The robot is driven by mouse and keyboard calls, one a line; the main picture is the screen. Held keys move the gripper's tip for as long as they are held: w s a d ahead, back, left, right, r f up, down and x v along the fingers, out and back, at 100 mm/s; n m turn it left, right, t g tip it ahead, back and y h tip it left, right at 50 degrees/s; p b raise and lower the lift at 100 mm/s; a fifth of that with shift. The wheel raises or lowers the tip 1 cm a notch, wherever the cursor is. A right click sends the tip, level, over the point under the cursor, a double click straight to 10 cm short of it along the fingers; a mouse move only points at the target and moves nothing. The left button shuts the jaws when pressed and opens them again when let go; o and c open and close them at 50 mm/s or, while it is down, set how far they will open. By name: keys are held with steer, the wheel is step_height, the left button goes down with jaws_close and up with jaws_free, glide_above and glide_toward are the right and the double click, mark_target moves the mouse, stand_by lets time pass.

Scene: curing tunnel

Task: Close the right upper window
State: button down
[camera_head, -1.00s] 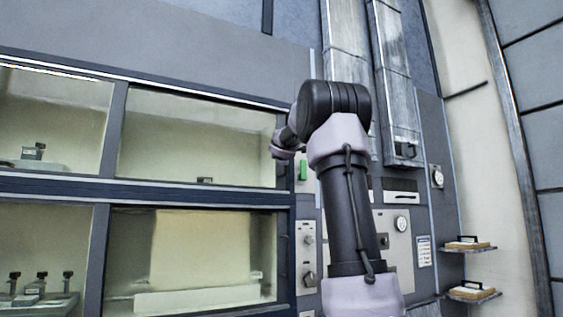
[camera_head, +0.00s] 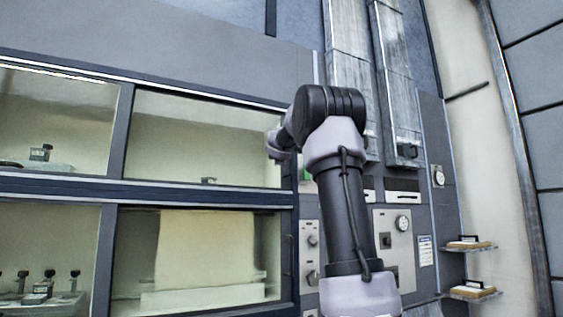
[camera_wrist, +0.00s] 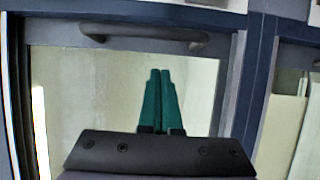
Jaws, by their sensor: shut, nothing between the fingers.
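The right upper window (camera_head: 205,140) is a wide pane in a dark blue frame at the upper left in the head view, with a pale lit chamber behind it. In the wrist view, a pane (camera_wrist: 95,85) lies in front of my gripper, with a dark bar handle (camera_wrist: 145,34) across its top. My gripper (camera_wrist: 160,72) has green fingers pressed together with nothing between them. The fingertips are below the handle in the picture; I cannot tell whether they touch the pane. The fingers are hidden in the head view. How far open the window stands is unclear.
A lower window (camera_head: 208,250) shows a cream panel behind it. A left upper window (camera_head: 55,115) is beside the right one. To the right are a control panel with a gauge (camera_head: 403,223), grey ducts (camera_head: 352,60) and small wall shelves (camera_head: 470,292).

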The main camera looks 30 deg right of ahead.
steer(key=v, duration=1)
steer(key=shift+a, duration=0.35)
steer(key=shift+w, duration=0.1)
steer(key=s+a+f+m+g+y, duration=0.1)
steer(key=s+a+f+m+g, duration=0.1)
steer(key=s+f+m, duration=0.4)
steer(key=s+a+f+m+g+y, duration=0.1)
steer(key=s+a+f+m+g, duration=0.15)
steer(key=s+f, duration=0.6)
steer(key=s+a+f+m+g+y, duration=0.2)
steer(key=s+a+f+m+y, duration=0.1)
steer(key=s+a+f, duration=0.4)
steer(key=s+a+f+m+g+y, duration=0.2)
steer(key=s+a+f+m+y, duration=0.2)
steer(key=s+a+f, duration=0.4)
steer(key=s+f+m, duration=0.1)
steer(key=s+f, duration=0.2)
steer(key=f, duration=0.2)
steer(key=shift+f+m+g+y, duration=0.2)
steer(key=shift+m+g+y, duration=0.1)
steer(key=shift+m+g, duration=0.05)
steer(key=shift+a, duration=0.15)
